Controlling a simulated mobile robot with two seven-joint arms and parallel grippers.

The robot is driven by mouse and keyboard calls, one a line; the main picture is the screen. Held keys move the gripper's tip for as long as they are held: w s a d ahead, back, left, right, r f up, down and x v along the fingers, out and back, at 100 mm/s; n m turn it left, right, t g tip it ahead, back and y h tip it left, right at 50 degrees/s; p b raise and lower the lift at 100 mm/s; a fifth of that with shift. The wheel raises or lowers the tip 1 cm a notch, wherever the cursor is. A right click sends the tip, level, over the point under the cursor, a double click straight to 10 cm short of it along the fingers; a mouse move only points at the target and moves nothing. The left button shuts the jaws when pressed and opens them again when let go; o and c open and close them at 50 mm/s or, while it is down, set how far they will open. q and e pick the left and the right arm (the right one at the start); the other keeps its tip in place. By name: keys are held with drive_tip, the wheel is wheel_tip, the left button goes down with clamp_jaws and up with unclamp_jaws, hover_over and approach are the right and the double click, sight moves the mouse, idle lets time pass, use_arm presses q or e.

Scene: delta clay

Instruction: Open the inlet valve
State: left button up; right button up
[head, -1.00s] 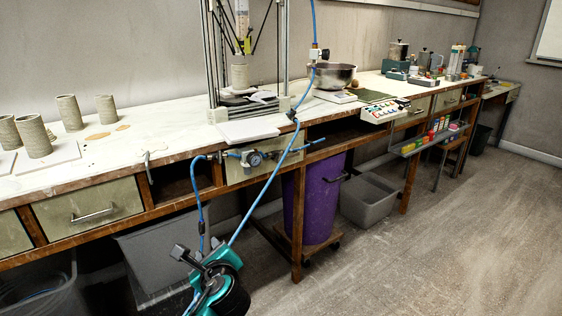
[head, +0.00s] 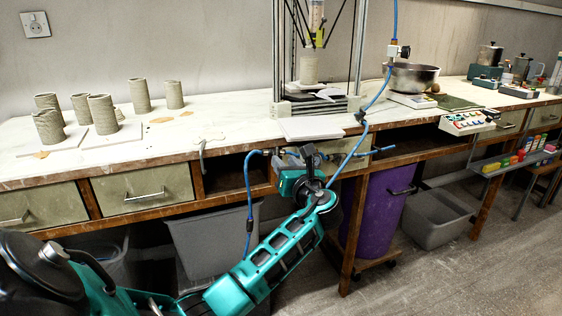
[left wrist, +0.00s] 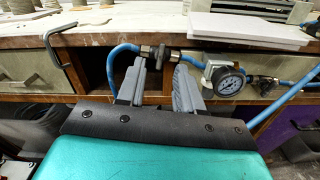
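A blue air line with a round pressure gauge (left wrist: 227,80) runs along the bench front in the left wrist view. A dark valve-like fitting (left wrist: 158,52) sits on the line left of the gauge, and another dark fitting (left wrist: 264,84) sits to its right. I cannot tell their handle positions. My left gripper (left wrist: 160,68) is open, its two grey fingers pointing at the line with the left fitting just beyond the gap. No contact shows. In the head view my left gripper (head: 306,158) covers the gauge area. My right gripper is not in view.
The workbench (head: 235,145) has drawers and an open shelf below. A grey tool (left wrist: 55,45) hangs over its edge left of the gripper. A purple bin (head: 375,210) and grey tub (head: 437,217) stand underneath. Clay cylinders (head: 101,113) stand on top.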

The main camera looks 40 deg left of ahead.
use_arm(q)
drive_tip(key=shift+b+x, duration=0.4)
drive_tip(key=shift+x, duration=1.85)
clamp_jaws()
